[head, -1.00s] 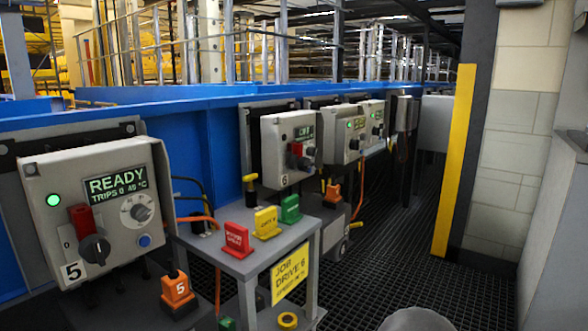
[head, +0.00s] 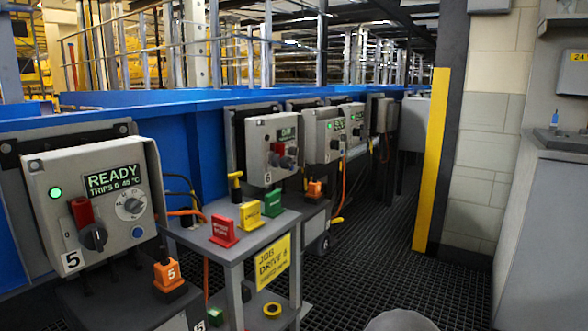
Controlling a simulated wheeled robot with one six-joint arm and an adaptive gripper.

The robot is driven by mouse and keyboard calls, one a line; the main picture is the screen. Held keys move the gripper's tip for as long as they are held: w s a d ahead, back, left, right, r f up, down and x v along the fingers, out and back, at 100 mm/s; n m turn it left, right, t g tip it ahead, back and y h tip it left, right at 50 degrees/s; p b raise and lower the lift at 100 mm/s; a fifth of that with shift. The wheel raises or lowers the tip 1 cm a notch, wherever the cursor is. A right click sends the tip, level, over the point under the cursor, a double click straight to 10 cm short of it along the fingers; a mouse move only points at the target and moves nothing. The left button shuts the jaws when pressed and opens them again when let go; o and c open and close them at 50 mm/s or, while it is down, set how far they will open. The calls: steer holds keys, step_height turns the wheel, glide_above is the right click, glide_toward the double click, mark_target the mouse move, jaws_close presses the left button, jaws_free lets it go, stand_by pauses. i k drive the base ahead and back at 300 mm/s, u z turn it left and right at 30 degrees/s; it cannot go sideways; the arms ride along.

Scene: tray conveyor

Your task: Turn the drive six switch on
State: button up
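The drive six box (head: 272,150) is a grey control box labelled 6, mounted on the blue conveyor side beyond the small cart. It has a small dark display with green text, a red part (head: 278,148) and a dark switch knob (head: 287,161); the switch's setting is too small to tell. The drive 5 box (head: 95,200) stands nearer at the left, with a green lamp, a READY display, a red part and a black switch. A rounded grey shape (head: 400,321) at the bottom edge may be part of me. My gripper is not in view.
A grey cart (head: 250,238) with red, yellow and green tags and a "JOB DRIVE 6" sign (head: 272,263) stands before the conveyor. An orange plug marked 5 (head: 167,273) sits left of it. Dark grated floor (head: 370,255) is free to the right, up to a yellow post (head: 432,160).

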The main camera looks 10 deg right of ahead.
mark_target(285, 163)
steer(key=z, duration=0.55)
steer(key=k, duration=0.15)
steer(key=u, duration=0.95)
steer(key=i, duration=1)
steer(key=z, duration=0.75)
